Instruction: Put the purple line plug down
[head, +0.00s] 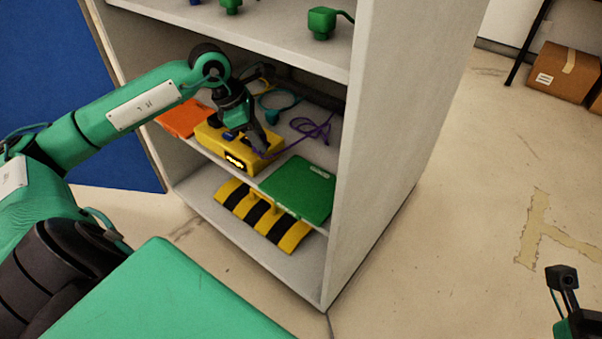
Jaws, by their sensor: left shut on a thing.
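The purple line (314,133) lies in loose loops on the middle shelf, and its cord runs left to my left gripper. My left gripper (262,144) is shut over the right end of a yellow box (216,140) with a small lit display. The purple line's plug is at the fingertips, mostly hidden by the fingers; I cannot tell whether it touches the box. My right gripper (563,279) shows at the lower right edge, away from the shelves; its jaw state is unclear.
A green flat case (298,190) lies right of the yellow box, and an orange one (183,118) lies left. Teal and yellow cords lie behind. A yellow-black striped piece (262,215) is on the bottom shelf. The cabinet's right wall (395,130) bounds the space.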

